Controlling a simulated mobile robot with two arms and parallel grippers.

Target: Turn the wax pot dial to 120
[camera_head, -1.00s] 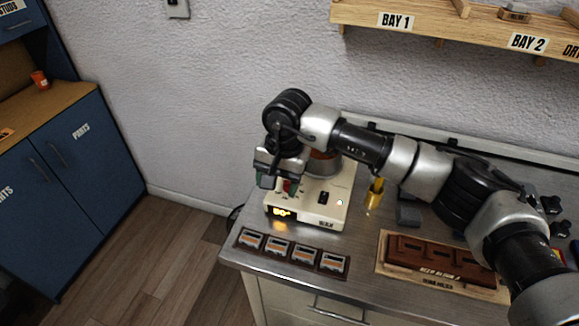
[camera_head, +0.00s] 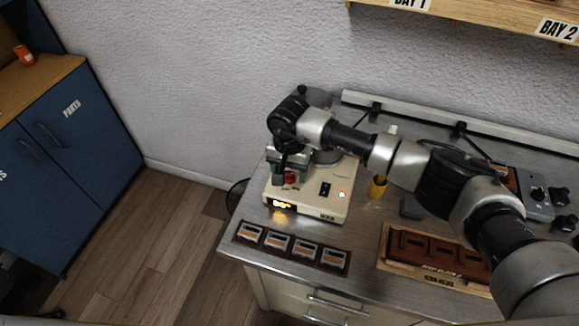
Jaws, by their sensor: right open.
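The wax pot unit (camera_head: 312,207) is a cream box on the steel bench, with a small lit yellow display (camera_head: 282,204) on its front, too small to read. Its red dial (camera_head: 291,177) sits on the top panel at the left. A black switch and a glowing orange-red light are to its right. My right gripper (camera_head: 290,180) points down over the dial, its jaws open with the fingers around or beside it; I cannot tell if they touch it. The pot behind is mostly hidden by my right arm. My left gripper is not in view.
A dark tray (camera_head: 292,247) with several square pieces lies in front of the unit. A brown wooden block (camera_head: 432,250) on a board lies to the right. A yellow cylinder (camera_head: 378,187) and a grey block (camera_head: 411,208) stand between. The bench's left edge is close to the unit.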

